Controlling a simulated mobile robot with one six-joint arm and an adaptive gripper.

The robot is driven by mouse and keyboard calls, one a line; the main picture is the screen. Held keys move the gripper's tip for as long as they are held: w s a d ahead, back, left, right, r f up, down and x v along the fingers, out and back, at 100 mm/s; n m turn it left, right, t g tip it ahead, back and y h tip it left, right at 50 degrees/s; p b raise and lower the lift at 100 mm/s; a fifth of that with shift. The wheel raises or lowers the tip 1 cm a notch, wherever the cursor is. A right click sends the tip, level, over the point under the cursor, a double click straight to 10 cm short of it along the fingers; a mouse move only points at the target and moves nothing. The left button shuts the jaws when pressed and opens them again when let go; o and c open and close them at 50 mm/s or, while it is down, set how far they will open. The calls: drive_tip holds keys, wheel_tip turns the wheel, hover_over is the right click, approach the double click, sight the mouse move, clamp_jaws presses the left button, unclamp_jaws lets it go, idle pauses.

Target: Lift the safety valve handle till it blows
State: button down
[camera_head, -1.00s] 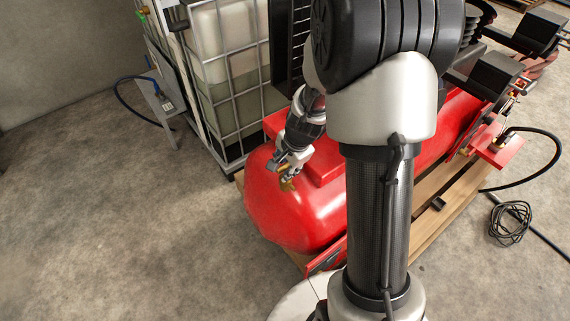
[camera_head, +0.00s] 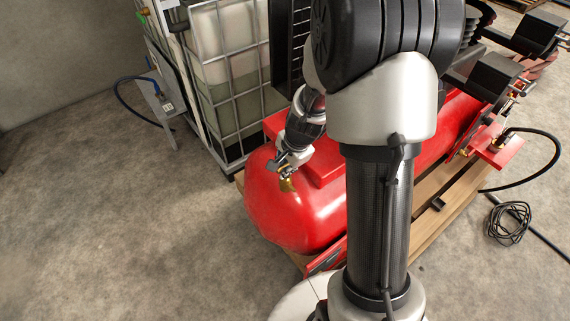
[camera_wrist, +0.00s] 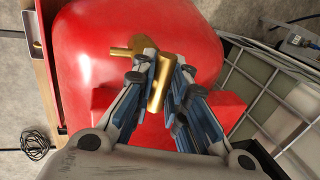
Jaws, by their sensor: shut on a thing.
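The brass safety valve (camera_wrist: 158,88) stands on the near end of the red tank (camera_head: 312,215). In the wrist view its cylindrical body shows between my fingers, and a rounded brass side outlet (camera_wrist: 123,51) sticks out to the left. My gripper (camera_wrist: 167,60) has its blue-padded fingers on either side of the valve's top and is shut on the handle. The handle is mostly hidden by the fingers and hard to tell from the body. In the head view my gripper (camera_head: 283,165) sits just above the brass valve (camera_head: 287,185).
A caged white liquid tank (camera_head: 232,75) stands close at the left of the red tank. A wooden pallet (camera_head: 432,228) lies under the red tank. A black cable coil (camera_head: 510,222) lies on the floor at right. The concrete floor at left is clear.

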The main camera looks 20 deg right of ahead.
sight(286, 164)
drive_tip(key=shift+w+r+p, duration=0.1)
drive_tip(key=shift+r+p, duration=0.45)
drive_tip(key=shift+r, duration=0.2)
idle(1.3)
drive_tip(key=shift+f+b, duration=0.75)
drive_tip(key=shift+f, duration=0.15)
idle(0.4)
drive_tip(key=c, duration=1.2)
unclamp_jaws()
wheel_tip(286, 164, up, 7)
drive_tip(key=p, duration=0.6)
drive_tip(key=shift+p, duration=0.35)
